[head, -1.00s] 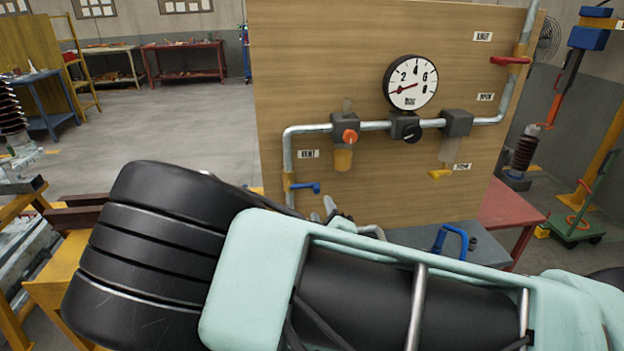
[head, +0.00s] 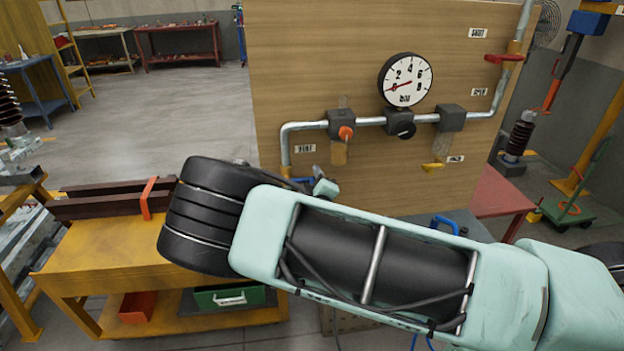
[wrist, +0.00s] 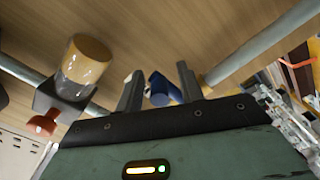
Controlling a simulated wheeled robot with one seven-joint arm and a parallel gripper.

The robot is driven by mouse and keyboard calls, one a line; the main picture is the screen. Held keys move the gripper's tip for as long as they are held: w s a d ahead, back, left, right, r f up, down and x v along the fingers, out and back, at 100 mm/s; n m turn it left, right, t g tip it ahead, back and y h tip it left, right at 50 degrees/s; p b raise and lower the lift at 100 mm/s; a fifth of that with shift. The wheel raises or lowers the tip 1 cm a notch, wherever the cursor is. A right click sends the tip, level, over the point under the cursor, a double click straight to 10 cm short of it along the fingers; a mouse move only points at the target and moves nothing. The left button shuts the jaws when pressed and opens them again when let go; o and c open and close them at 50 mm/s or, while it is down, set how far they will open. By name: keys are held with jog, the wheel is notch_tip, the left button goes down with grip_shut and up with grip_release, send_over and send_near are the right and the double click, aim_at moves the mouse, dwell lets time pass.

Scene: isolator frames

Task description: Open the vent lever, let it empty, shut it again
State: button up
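The blue vent lever (head: 303,181) is at the lower left of the wooden board, under the VENT label (head: 305,148). My arm hides part of it in the head view. In the wrist view the blue lever (wrist: 161,89) shows between the two fingertips of my gripper (wrist: 159,84). The fingers are apart, with gaps beside the lever; I cannot tell if either touches it. In the head view my gripper (head: 322,185) is small and partly hidden. The round pressure gauge (head: 405,80) has its red needle at the low end, left of the 2.
A filter unit with an orange knob (head: 346,133) and clear bowl hangs on the pipe (head: 300,128) close by. A yellow lever (head: 432,167) and a red handle (head: 503,58) are further right. A yellow cart (head: 100,245) stands left of my arm.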

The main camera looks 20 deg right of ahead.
grip_shut()
jog(key=shift+r, duration=0.1)
jog(key=shift+w+m+b, duration=0.1)
jog(key=shift+m+b, duration=0.2)
jog(key=shift+b, duration=0.15)
notch_tip(320, 180, down, 2)
jog(key=m+b, duration=0.2)
jog(key=b, duration=0.2)
jog(key=shift+m, duration=0.4)
jog(key=shift+w+a+f+m+b, duration=0.1)
jog(key=shift+a+f+m+b, duration=0.4)
jog(key=shift+m+b, duration=1.3)
jog(key=shift+w+a+f+m+b, duration=0.1)
jog(key=shift+a+f+m+b, duration=0.45)
jog(key=shift+m+b, duration=1.2)
jog(key=shift+w+a+f+m+b, duration=0.1)
jog(key=shift+a+f+m+b, duration=0.45)
jog(key=shift+b, duration=2.15)
jog(key=shift+d+m, duration=0.15)
jog(key=shift+m, duration=0.25)
